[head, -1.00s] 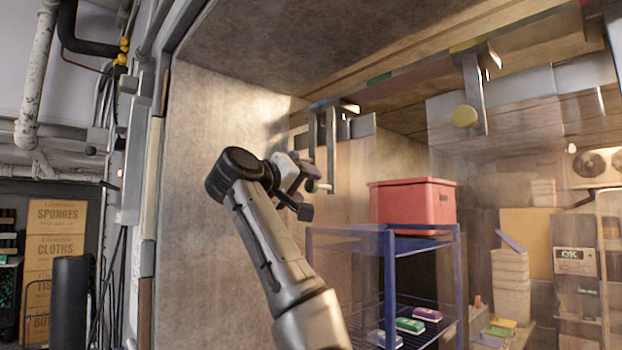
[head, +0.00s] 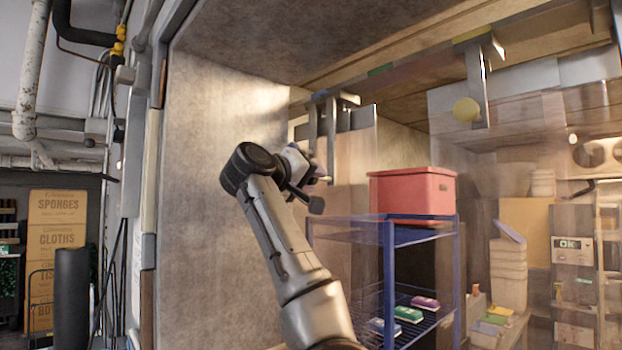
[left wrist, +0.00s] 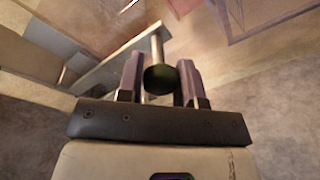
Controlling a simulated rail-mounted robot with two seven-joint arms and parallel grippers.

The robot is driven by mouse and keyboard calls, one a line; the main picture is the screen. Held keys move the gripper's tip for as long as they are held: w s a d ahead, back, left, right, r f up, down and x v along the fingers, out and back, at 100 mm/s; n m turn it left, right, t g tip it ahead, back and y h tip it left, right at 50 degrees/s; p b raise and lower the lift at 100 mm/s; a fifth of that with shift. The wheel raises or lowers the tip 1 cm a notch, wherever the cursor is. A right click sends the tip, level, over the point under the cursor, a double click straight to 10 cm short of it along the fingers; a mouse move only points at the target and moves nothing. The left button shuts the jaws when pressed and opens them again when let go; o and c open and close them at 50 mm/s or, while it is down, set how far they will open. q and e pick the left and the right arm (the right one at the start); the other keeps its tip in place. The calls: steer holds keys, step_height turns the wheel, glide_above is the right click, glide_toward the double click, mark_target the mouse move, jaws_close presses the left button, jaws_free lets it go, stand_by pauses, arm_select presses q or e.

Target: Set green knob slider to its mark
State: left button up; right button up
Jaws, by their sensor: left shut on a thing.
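The green knob slider (head: 331,132) is a grey metal plate hanging from the overhead rail at the freezer's left side. My left gripper (head: 312,176) is at the lower end of this plate and hides the knob in the head view. In the left wrist view the dark green knob (left wrist: 158,80) sits on a metal stem between the two purple-grey fingers of my left gripper (left wrist: 158,86), which is shut on it. A green mark (head: 381,69) is on the rail, to the right of the slider. My right gripper is not in view.
A yellow-knobbed slider (head: 475,85) hangs farther right, under a yellow mark (head: 472,35). A blue mark (head: 320,94) is left of the green one. A blue wire rack (head: 390,265) with a red box (head: 412,192) stands below. The freezer wall (head: 215,150) is on the left.

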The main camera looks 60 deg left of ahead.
arm_select(q)
jaws_close()
steer(key=shift+d, duration=0.3)
steer(key=w+d+b, duration=0.2)
steer(key=d+b, duration=0.1)
steer(key=d, duration=0.9)
steer(key=shift+w+d, duration=0.25)
steer(key=shift+w, duration=0.05)
steer(key=o, duration=0.6)
jaws_free()
